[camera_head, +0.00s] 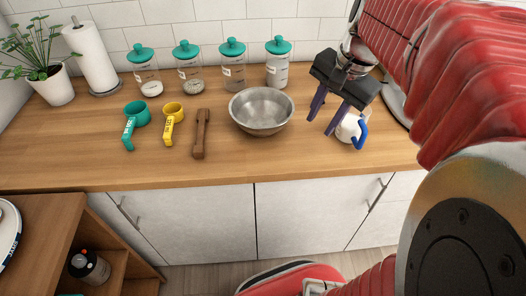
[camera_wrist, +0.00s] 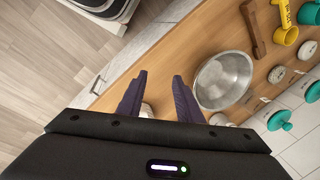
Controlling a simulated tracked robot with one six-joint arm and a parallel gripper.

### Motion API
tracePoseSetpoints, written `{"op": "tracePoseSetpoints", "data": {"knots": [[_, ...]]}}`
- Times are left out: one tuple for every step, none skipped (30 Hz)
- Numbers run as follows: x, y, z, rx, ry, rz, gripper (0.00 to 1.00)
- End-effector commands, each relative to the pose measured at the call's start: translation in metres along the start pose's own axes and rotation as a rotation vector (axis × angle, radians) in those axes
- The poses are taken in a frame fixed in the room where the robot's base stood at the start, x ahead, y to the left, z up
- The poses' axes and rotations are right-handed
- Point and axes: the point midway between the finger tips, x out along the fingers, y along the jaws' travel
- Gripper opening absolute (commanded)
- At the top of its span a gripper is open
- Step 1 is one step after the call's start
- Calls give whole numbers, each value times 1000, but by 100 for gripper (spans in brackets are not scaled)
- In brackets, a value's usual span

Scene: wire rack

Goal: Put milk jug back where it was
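The milk jug (camera_head: 348,127) is small and white with a blue handle. It stands upright on the wooden counter, right of the metal bowl. My gripper (camera_head: 320,126) is above the counter between bowl and jug, with its two dark purple fingers apart and pointing down. The right finger passes close to the jug's left side; I cannot tell if they touch. In the wrist view my gripper (camera_wrist: 160,75) is open with nothing held between the fingertips. Only a small white part of the jug (camera_wrist: 147,110) shows there, by the gripper body; the rest is hidden.
The metal bowl (camera_head: 261,111) stands close left of my gripper. Several teal-lidded jars (camera_head: 233,75) line the back wall. A green cup (camera_head: 137,115), a yellow cup (camera_head: 173,111) and a wooden tool (camera_head: 200,135) lie left of the bowl. The counter's front strip is clear.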

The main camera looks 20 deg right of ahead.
Motion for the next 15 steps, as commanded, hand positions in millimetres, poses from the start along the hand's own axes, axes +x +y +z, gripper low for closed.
{"op": "tracePoseSetpoints", "data": {"knots": [[0, -4, 16, -77, 19, -4, 32], [0, -5, 24, -122, 30, -6, 32], [1, -7, 35, -182, 44, -8, 32], [2, -8, 42, -227, 57, -10, 32], [3, -8, 50, -273, 68, -12, 32], [4, -9, 60, -333, 83, -16, 32], [4, -9, 67, -378, 95, -19, 32], [6, -9, 75, -423, 106, -21, 32], [7, -9, 84, -483, 122, -25, 32], [8, -9, 92, -529, 133, -29, 32], [9, -9, 98, -574, 145, -31, 32], [11, -8, 108, -634, 161, -35, 32], [12, -7, 114, -680, 174, -40, 32], [14, -6, 121, -726, 185, -44, 32], [15, -5, 129, -786, 202, -48, 32]]}}
